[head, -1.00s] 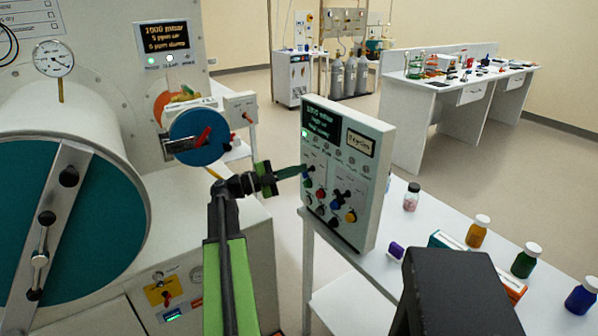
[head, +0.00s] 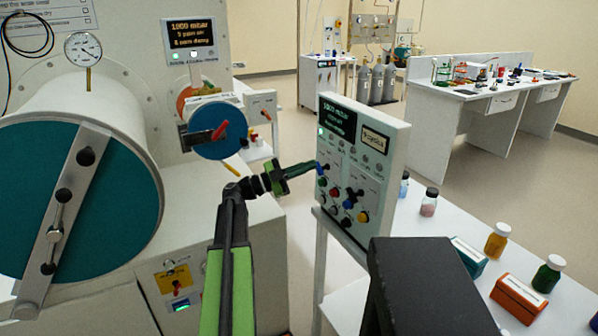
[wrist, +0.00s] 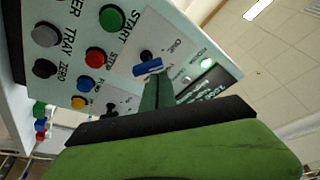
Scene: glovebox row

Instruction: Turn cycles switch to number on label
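The grey-white control panel (head: 385,160) stands upright right of centre in the head view, with a dark display (head: 338,120) and coloured buttons. A small framed label (head: 375,141) sits at its upper right; its number is too blurred to read. My gripper (head: 314,164) reaches in from the left, its green fingertips close together at the panel's face. The switch's scale is mostly unreadable.
The green START button (wrist: 111,18) and red button (wrist: 95,57) lie close to the fingers. Bottles and boxes, including an orange box (head: 518,297), stand on the white table (head: 450,217) at right. The large glovebox chamber (head: 75,180) fills the left. Open floor lies behind.

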